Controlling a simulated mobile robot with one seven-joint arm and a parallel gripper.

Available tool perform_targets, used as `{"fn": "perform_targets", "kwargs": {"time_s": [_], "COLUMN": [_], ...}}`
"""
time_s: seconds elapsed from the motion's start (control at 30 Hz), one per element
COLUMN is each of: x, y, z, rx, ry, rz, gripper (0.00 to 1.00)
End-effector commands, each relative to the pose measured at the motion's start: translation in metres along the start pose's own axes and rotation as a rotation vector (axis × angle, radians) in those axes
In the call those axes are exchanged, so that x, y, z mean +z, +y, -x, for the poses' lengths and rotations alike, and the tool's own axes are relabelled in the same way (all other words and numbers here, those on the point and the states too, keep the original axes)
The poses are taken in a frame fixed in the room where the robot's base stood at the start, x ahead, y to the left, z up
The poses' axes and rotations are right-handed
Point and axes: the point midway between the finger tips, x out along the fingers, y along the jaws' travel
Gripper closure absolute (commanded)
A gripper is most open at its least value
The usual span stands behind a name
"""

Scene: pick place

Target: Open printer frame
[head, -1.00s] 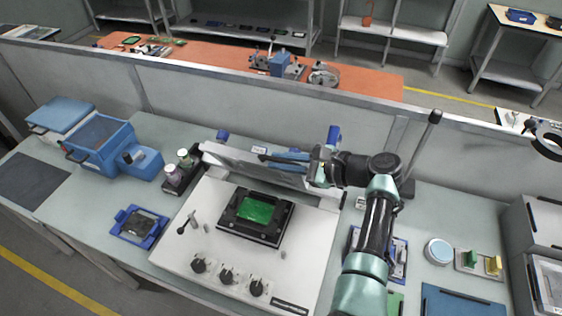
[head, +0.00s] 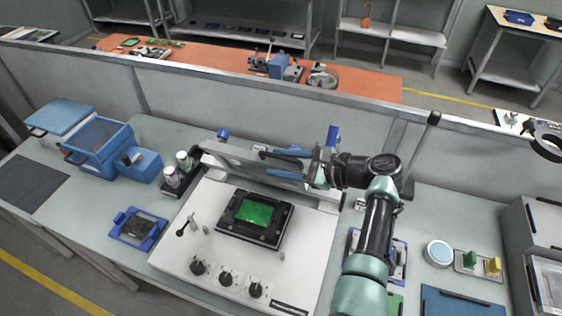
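The printer (head: 190,238) is a white flat machine in the middle of the bench, with knobs along its front. Its frame (head: 235,168) stands raised at the back, tilted up from the bed. A green board (head: 256,212) lies in a black holder (head: 278,230) on the bed, uncovered. My gripper (head: 272,164) is in front of the upper part of the raised frame, its blue fingers pointing left. The two fingers show apart, with a gap between them. I cannot tell whether they touch the frame.
A blue tray (head: 118,222) with a dark part lies left of the printer. Bottles (head: 172,176) stand at its back left, near blue bins (head: 100,140). A round white tin (head: 438,252) and grey drawers (head: 535,230) are at the right. A low partition runs behind the bench.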

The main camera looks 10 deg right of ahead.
Motion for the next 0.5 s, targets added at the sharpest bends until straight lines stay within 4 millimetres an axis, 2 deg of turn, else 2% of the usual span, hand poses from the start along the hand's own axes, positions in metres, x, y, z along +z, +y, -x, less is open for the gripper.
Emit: {"fn": "perform_targets", "kwargs": {"time_s": [0.17, 0.5], "x": [-0.002, -0.003], "y": [0.000, 0.000], "z": [0.022, 0.096], "rx": [-0.005, -0.006], "ry": [0.002, 0.003], "rz": [-0.001, 0.001], "gripper": [0.55, 0.55]}}
